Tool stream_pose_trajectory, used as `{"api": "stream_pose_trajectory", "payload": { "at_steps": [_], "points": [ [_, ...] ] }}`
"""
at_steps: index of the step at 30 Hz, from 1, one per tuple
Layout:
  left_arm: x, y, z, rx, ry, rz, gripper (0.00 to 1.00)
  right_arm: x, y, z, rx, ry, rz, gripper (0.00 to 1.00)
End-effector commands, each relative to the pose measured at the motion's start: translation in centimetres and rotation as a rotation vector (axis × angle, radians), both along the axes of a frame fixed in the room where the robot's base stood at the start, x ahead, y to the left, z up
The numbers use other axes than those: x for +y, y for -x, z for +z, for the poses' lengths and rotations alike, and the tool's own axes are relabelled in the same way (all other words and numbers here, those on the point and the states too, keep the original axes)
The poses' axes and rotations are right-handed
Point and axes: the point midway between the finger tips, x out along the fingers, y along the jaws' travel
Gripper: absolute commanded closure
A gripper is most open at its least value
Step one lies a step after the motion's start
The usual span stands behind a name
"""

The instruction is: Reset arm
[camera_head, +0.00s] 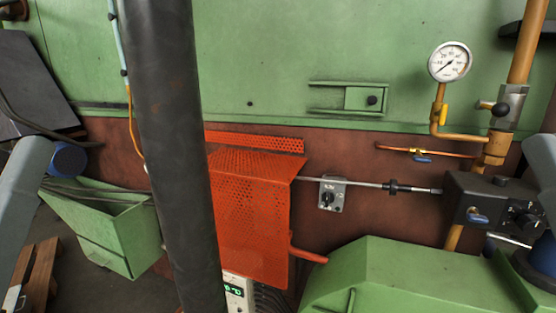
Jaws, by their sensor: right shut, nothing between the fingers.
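My right arm comes in at the right edge. Its gripper (512,240) shows only in small part, low at the right beside the black valve block, and is shut and empty. Much of it is hidden or cut off, and I cannot tell whether it touches anything. My left arm's grey link and blue-capped joint show at the left edge. I cannot make out the left gripper's fingers.
An orange perforated guard (255,215) stands mid-view, partly hidden by a dark vertical column. A black valve block (478,200), a pressure gauge (450,62) and copper pipes are at right. A green bin (115,235) hangs at left. A green housing (400,275) fills the lower right.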

Motion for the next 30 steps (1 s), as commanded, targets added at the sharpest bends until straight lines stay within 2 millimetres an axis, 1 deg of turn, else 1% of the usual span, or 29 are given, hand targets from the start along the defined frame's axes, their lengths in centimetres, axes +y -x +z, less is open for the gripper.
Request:
{"api": "stream_pose_trajectory", "payload": {
  "at_steps": [1,2,5,6,8,9,11,12,14,15,18,21,24,26,30],
  "points": [
    [0.0,0.1,4.4,-0.003,0.000,0.000,0.50,0.0,0.0,4.3,0.001,-0.001,0.001,1.00],
    [0.0,0.1,5.5,-0.003,0.000,0.000,0.50,0.0,-0.1,5.4,0.001,-0.001,0.002,1.00],
    [0.0,0.0,9.7,-0.002,0.000,0.000,0.50,0.0,-0.1,9.6,0.002,-0.001,0.003,1.00],
    [0.0,0.0,11.5,-0.002,0.000,0.000,0.50,0.0,-0.1,11.4,0.002,-0.002,0.004,1.00],
    [0.0,0.0,14.4,-0.001,0.000,0.000,0.50,0.0,-0.1,14.3,0.002,-0.002,0.004,1.00],
    [0.0,0.0,16.4,-0.001,0.000,0.000,0.50,0.0,-0.1,16.3,0.002,-0.002,0.005,1.00],
    [0.0,0.0,19.3,-0.002,0.000,0.000,0.50,0.0,-0.1,19.2,0.002,-0.002,0.005,1.00],
    [0.0,0.0,21.3,-0.002,0.000,0.000,0.50,0.0,-0.1,21.1,0.002,-0.002,0.005,1.00],
    [0.0,0.0,24.1,-0.001,0.000,0.000,0.50,0.0,-0.2,24.0,0.002,-0.002,0.006,1.00],
    [0.0,0.0,26.0,-0.001,0.000,0.000,0.50,0.0,-0.2,25.9,0.002,-0.002,0.006,1.00],
    [0.0,0.0,30.3,-0.001,0.000,0.000,0.50,0.0,-0.2,30.2,0.003,-0.002,0.006,1.00],
    [0.0,0.0,33.3,-0.001,0.000,0.000,0.50,0.0,-0.2,33.2,0.003,-0.002,0.006,1.00],
    [0.0,0.0,34.8,-0.001,0.000,0.000,0.50,0.0,-0.2,34.7,0.003,-0.002,0.006,1.00],
    [0.0,0.0,35.1,-0.001,0.000,0.000,0.50,0.0,-0.2,34.9,0.003,-0.002,0.006,1.00],
    [0.0,0.0,34.8,0.000,0.000,0.000,0.50,0.0,-0.2,34.6,0.003,-0.002,0.006,1.00]
  ]
}}
